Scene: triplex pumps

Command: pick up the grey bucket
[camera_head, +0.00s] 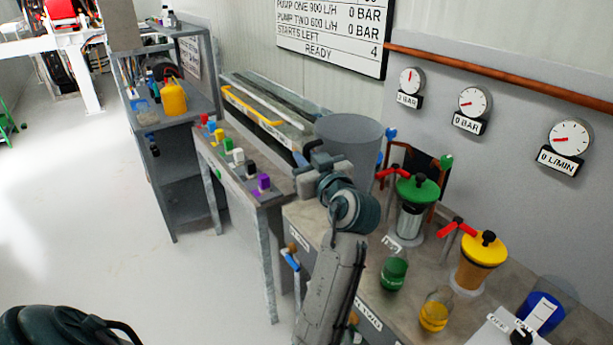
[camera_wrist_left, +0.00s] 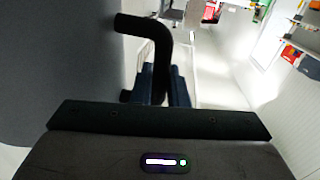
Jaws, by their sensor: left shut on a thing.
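The grey bucket (camera_head: 350,132) is in the middle of the head view, a wide grey cylinder near the wall. My left gripper (camera_head: 316,164) is at its near left side, shut on its handle. In the left wrist view, the dark bent handle (camera_wrist_left: 145,25) runs down between the fingers of my left gripper (camera_wrist_left: 160,92). The bucket's grey wall (camera_wrist_left: 60,60) fills the left of that view. My arm hides the bucket's lower part, so I cannot tell whether it rests on the bench. My right gripper is not in view.
A bench (camera_head: 455,270) at the right holds a green-topped pump (camera_head: 417,190), a yellow-topped pump (camera_head: 478,262), a green flask (camera_head: 393,272) and a yellow flask (camera_head: 434,314). Coloured blocks (camera_head: 238,156) line the narrow table at left. The floor (camera_head: 90,210) at left is clear.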

